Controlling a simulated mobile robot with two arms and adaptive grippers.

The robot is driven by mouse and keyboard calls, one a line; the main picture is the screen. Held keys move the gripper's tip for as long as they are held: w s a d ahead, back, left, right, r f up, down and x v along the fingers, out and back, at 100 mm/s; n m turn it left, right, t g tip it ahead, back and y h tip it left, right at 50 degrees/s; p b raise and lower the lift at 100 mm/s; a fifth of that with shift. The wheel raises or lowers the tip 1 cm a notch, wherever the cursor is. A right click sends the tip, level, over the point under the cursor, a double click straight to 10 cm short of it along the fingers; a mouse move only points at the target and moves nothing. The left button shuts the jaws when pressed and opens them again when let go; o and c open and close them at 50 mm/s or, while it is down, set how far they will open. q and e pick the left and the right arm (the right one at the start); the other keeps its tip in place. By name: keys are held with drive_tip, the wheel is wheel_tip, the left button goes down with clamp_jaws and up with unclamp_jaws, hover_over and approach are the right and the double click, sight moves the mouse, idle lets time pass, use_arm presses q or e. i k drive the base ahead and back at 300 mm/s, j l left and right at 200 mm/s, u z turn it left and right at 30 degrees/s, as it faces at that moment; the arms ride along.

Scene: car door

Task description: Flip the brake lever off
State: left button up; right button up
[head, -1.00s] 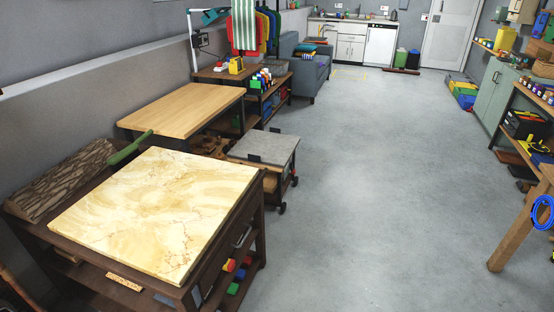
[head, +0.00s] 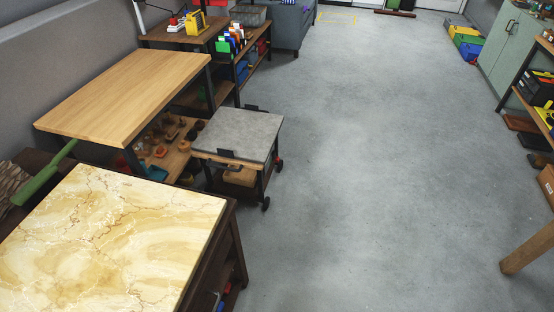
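A small cart (head: 238,134) with a grey stone-like top stands on the floor left of centre in the head view. It has dark legs, a wooden lower shelf (head: 240,175) and black casters, one at the near right corner (head: 265,204) and one at the far right (head: 278,166). A small black bracket (head: 226,153) sits at the near edge of its top. I cannot make out a brake lever clearly; the parts at the wheels are too small to tell. Neither of my grippers is in view.
A marble-topped table (head: 110,235) fills the near left. A wooden-topped table (head: 130,95) stands left of the cart, with a shelf unit (head: 190,32) behind. A wooden leg (head: 528,247) and green cabinet (head: 508,50) are at right. The grey floor (head: 380,170) between is clear.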

sight(276, 158)
drive_tip(key=i+l, duration=0.6)
drive_tip(key=i+l+u, duration=0.15)
drive_tip(key=i+l, duration=0.95)
drive_tip(key=l, duration=0.15)
drive_tip(key=i+l+u, duration=0.1)
drive_tip(key=i+l, duration=0.45)
drive_tip(key=l, duration=0.15)
